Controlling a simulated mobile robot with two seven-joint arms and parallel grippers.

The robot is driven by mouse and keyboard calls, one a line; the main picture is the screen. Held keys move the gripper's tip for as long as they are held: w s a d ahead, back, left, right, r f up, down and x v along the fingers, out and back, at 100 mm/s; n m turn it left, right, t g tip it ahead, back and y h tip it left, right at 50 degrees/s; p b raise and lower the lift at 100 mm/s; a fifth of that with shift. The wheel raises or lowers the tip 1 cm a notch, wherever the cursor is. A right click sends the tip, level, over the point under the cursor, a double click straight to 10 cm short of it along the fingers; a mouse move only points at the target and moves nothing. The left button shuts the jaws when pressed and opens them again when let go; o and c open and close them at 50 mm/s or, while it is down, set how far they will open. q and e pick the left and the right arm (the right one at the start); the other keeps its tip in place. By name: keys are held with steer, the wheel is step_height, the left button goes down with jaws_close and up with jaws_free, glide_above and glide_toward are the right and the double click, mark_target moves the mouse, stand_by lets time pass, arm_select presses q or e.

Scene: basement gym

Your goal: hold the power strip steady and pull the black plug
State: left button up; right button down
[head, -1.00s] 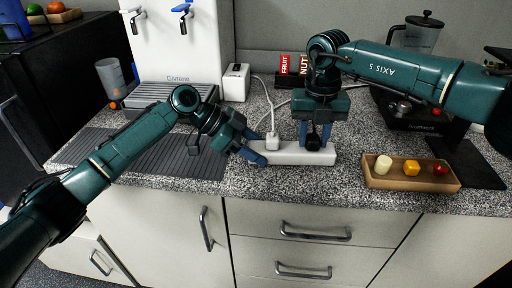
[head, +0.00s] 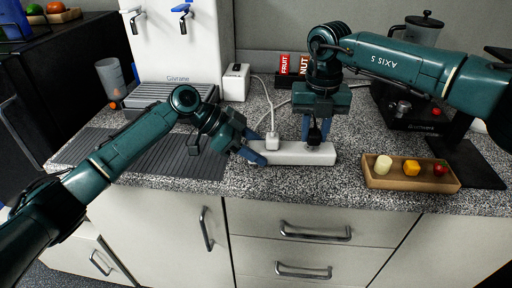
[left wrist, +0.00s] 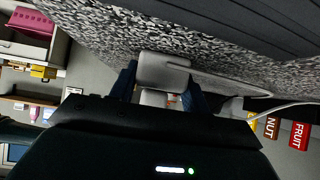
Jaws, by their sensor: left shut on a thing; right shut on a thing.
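The white power strip (head: 296,154) lies along the counter in the head view. A white plug (head: 272,141) stands upright in its left part. My left gripper (head: 257,147) is shut on the strip's left end, with a finger on each side; the left wrist view shows the white strip end (left wrist: 163,70) between its fingers. My right gripper (head: 314,138) points down above the strip's right part, shut on the black plug (head: 314,134). The plug's lower end is close to the strip's top; I cannot tell whether its pins are clear of the socket.
A wooden tray (head: 410,180) with small food pieces stands right of the strip. A grey ribbed mat (head: 150,155) lies to the left. The counter's front edge is close.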

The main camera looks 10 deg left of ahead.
mark_target(314, 132)
steer(key=shift+r, duration=2.3)
steer(key=w+d+r+m, duration=0.1)
steer(key=w+d+r, duration=0.1)
steer(key=w, duration=0.5)
steer(key=shift+f, duration=5.2)
steer(key=shift+f, duration=0.1)
steer(key=shift+f, duration=0.5)
